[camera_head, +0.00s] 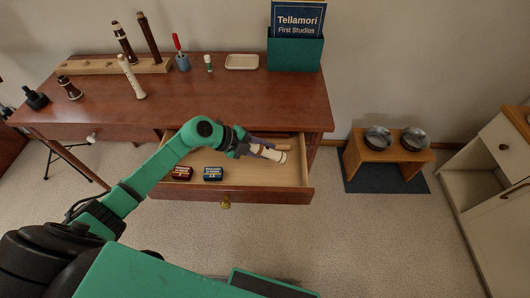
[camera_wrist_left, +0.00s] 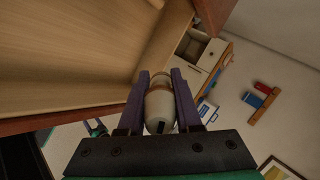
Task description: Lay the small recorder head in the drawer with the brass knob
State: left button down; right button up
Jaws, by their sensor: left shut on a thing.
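My left gripper (camera_head: 262,148) is shut on the small recorder head (camera_head: 273,154), a cream piece with a darker ring, inside the outline of the open drawer. In the left wrist view the recorder head (camera_wrist_left: 158,103) sits between the two purple fingers. The drawer (camera_head: 295,173) is pulled out from the desk and has a brass knob (camera_head: 225,202) on its front. I cannot tell whether the head touches the drawer floor. My right gripper is not in view.
A red tin (camera_head: 181,173) and a blue tin (camera_head: 213,174) lie in the drawer's left part. A shut drawer with a white knob (camera_head: 92,137) is at left. The desk (camera_head: 215,95) bears a wooden stand (camera_head: 100,66) with recorder parts and a green book box (camera_head: 295,53).

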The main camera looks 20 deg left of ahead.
pick_arm(q)
notch_tip(320, 180, down, 10)
jog(key=b, duration=0.5)
jog(key=shift+r+b, duration=0.2)
jog(key=shift+b, duration=0.15)
jog(key=c, duration=0.5)
grip_release()
jog(key=p+v, duration=0.1)
jog(key=v, duration=1.3)
jog(key=shift+a+r, duration=0.2)
